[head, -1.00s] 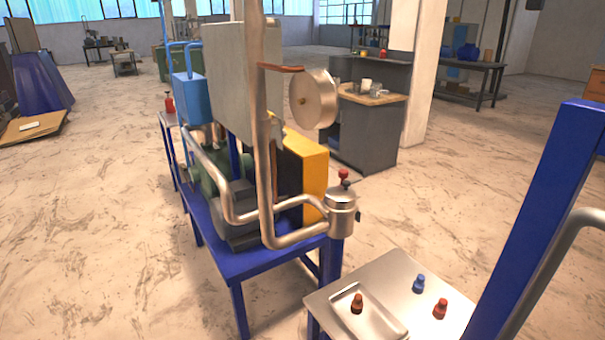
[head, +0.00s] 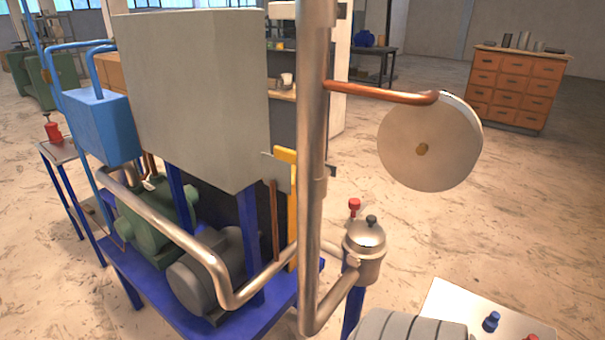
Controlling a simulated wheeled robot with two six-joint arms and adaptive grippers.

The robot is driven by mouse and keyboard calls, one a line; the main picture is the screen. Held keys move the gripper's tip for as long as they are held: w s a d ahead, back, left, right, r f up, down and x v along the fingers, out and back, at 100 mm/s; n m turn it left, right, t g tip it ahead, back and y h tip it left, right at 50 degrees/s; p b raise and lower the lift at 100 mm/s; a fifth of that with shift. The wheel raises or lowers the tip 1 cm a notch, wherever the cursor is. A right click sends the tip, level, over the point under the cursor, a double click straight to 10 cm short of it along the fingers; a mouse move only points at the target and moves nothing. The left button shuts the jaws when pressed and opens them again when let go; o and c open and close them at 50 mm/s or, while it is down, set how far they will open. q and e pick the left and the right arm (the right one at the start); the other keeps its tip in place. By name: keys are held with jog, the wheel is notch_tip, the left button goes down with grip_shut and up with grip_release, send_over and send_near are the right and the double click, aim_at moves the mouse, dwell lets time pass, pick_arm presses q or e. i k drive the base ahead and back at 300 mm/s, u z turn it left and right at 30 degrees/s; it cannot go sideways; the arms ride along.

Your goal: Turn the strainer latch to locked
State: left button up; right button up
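The strainer appears to be the shiny metal pot (head: 364,250) with a domed lid and a black knob (head: 371,220) on top, right of the tall vertical pipe. It stands upright at the end of a low pipe. A small metal fitting (head: 352,262) shows on its near left side, but I cannot tell whether it is the latch or how it is set. A red knob (head: 354,205) shows just behind the lid. Neither of my grippers is in view.
A thick vertical pipe (head: 312,150) stands left of the pot. A copper pipe (head: 375,90) leads to a round metal disc (head: 430,145) above right. The blue bench (head: 125,265) carries pumps. A pale tabletop (head: 450,300) with small knobs lies lower right. Open floor lies beyond.

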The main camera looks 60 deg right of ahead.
aim_at(354, 205)
jog(key=u, duration=0.05)
jog(key=i, duration=0.75)
jog(key=z, duration=3.9)
jog(key=i, duration=0.5)
jog(key=z, duration=0.05)
